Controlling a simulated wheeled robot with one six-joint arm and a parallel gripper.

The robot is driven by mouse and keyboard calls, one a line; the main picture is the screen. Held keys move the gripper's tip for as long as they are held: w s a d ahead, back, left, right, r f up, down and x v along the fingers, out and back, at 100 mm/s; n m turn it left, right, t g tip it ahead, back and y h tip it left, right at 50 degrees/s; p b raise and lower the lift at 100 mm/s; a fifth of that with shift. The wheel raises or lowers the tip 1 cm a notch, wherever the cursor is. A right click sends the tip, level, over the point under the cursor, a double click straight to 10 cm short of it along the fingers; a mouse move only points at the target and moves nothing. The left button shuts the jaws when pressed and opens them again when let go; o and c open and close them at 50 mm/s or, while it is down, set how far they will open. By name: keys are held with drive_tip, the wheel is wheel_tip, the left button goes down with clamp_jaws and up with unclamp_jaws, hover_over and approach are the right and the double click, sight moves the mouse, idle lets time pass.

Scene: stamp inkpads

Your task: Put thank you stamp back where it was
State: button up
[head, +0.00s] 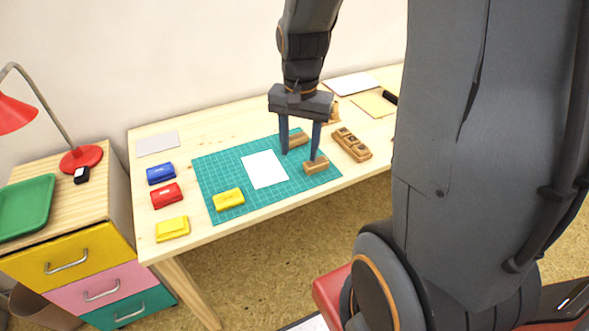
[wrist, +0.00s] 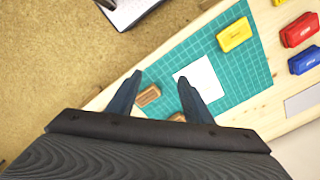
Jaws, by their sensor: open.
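Two wooden stamps are on the green cutting mat (head: 215,171). One stamp (head: 316,167) is near the mat's front right edge, and the other stamp (head: 298,140) is farther back. I cannot read which is the thank you stamp. A wooden holder (head: 352,145) with recesses stands right of the mat. My gripper (head: 299,155) is open and points down over the mat's right part, close to both stamps. In the wrist view my gripper (wrist: 160,77) has nothing between its fingertips. One stamp (wrist: 149,95) shows beside a finger; the other (wrist: 178,117) is partly hidden.
White paper (head: 264,169) and a yellow inkpad (head: 228,200) lie on the mat. Blue (head: 161,174), red (head: 166,196) and yellow (head: 172,229) inkpads stand left of it. Papers and a partly hidden wooden item are behind the holder. A drawer unit (head: 75,240) with a red lamp is at left.

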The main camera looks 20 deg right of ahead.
drive_tip(key=s+a+n, duration=0.6)
drive_tip(key=s+n, duration=0.2)
drive_tip(key=shift+s+n, duration=0.2)
drive_tip(key=shift+n, duration=0.1)
